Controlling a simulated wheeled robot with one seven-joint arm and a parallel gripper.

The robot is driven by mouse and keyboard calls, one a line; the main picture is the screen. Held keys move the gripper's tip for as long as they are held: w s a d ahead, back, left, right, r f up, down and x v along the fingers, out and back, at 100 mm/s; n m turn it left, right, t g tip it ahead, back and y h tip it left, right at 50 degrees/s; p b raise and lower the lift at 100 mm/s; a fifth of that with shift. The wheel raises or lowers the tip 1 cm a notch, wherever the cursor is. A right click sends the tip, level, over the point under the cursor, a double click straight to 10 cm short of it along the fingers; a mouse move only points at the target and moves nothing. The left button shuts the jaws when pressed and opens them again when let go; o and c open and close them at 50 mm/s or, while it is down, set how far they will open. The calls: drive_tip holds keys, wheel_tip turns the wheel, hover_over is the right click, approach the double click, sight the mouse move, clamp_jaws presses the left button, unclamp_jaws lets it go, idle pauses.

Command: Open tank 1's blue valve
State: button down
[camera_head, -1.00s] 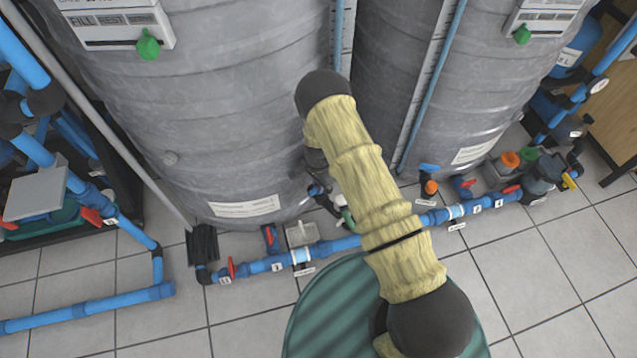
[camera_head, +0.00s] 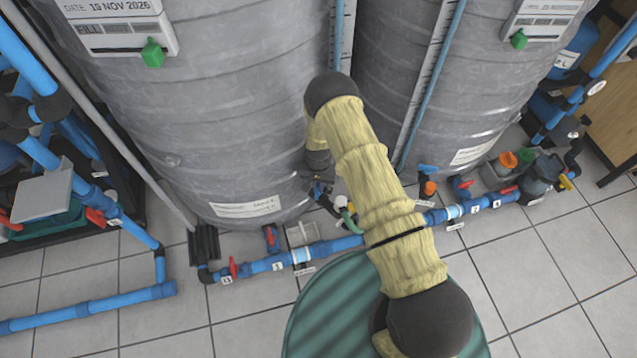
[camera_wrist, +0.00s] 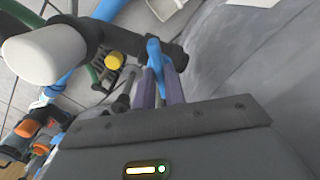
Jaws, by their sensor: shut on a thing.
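Tank 1 is most likely the large grey ribbed tank (camera_head: 220,120) at the left in the head view; no tank number is readable. In the wrist view, my gripper (camera_wrist: 159,88) has its two purple fingers on either side of the blue valve handle (camera_wrist: 154,54) and is shut on it. The handle stands upright in the picture, on a dark pipe fitting (camera_wrist: 174,56) close to the grey tank wall. In the head view my arm reaches down to the tank's foot, and the gripper and valve there are small and mostly hidden.
A blue pipe line with red-handled valves (camera_head: 233,266) runs along the floor before the tanks. A second grey tank (camera_head: 480,100) stands at the right. A green ribbed drum (camera_head: 335,310) is under my arm. In the wrist view, a white cylinder (camera_wrist: 45,52) is near the fingers.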

sight(318, 187)
drive_tip(key=n, duration=0.5)
drive_tip(key=shift+n+p, duration=0.3)
drive_tip(key=shift+p, duration=0.1)
drive_tip(key=n, duration=0.5)
drive_tip(key=shift+n, duration=0.3)
drive_tip(key=c, duration=1.5)
unclamp_jaws()
drive_tip(key=shift+o, duration=0.2)
drive_tip(key=shift+r+p, duration=0.15)
drive_tip(key=shift+p, duration=0.15)
wheel_tip(318, 187, up, 17)
drive_tip(key=p, duration=0.4)
drive_tip(key=shift+r, duration=0.1)
